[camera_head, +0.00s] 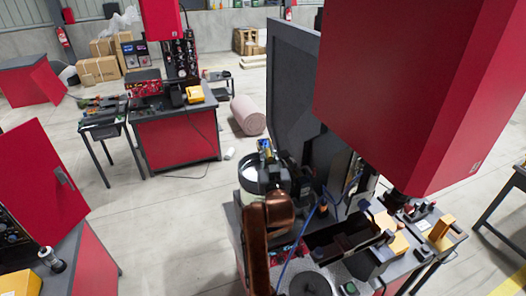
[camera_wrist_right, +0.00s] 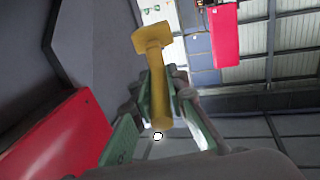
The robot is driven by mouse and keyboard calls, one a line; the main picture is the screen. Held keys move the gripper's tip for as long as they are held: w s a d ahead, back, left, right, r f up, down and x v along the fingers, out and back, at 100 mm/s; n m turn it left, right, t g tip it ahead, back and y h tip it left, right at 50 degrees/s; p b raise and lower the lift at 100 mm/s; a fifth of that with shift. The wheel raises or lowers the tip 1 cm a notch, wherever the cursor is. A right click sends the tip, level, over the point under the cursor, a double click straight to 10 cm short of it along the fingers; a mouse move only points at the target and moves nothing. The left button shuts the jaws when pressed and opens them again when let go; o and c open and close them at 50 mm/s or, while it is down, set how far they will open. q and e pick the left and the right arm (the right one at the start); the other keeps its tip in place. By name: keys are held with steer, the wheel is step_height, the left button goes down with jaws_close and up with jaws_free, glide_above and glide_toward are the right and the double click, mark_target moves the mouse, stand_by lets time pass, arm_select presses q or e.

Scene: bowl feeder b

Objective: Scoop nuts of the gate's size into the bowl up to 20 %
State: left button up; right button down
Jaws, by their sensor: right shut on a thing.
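The round bowl feeder (camera_head: 249,186) with a pale bowl stands on the machine's bench in the middle of the head view. My right gripper (camera_head: 276,163) is over its right side, partly hidden by my own arm. In the right wrist view the gripper (camera_wrist_right: 157,112) is shut on a yellow scoop-like tool (camera_wrist_right: 155,62), its green pads on either side of the handle. The tool's wider end points away from the gripper, toward the ceiling in that view. Nuts and the gate cannot be made out. My left gripper is not in view.
A large red housing (camera_head: 405,90) hangs over the bench at right, and a dark grey panel (camera_head: 290,85) rises behind the bowl. An open dark bin (camera_head: 340,238) and a yellow block (camera_head: 441,228) are at front right. Open floor lies left of the bench.

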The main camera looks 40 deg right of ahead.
steer(key=shift+w+a+f+n+b, duration=0.1)
steer(key=shift+a+f+n+b, duration=0.35)
steer(key=shift+f+n+b, duration=0.25)
arm_select(q)
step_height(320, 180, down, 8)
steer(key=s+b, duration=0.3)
steer(key=b, duration=0.3)
arm_select(e)
step_height(320, 180, down, 5)
steer(key=w+a+n, duration=0.2)
steer(key=a+n, duration=0.1)
steer(key=n, duration=1)
steer(key=d+r+m+p, duration=0.1)
steer(key=r+m+p, duration=0.1)
steer(key=m, duration=0.3)
steer(key=s+d+r+m+p, duration=0.1)
steer(key=r+m+p, duration=0.1)
steer(key=m+p, duration=0.1)
steer(key=s+d+r+m+p, duration=0.1)
steer(key=r+m+p, duration=0.2)
steer(key=m, duration=0.3)
steer(key=shift+d+m, duration=0.15)
steer(key=shift+m, duration=0.15)
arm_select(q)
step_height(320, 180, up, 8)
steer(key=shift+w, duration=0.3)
arm_select(e)
steer(key=shift+f, duration=0.1)
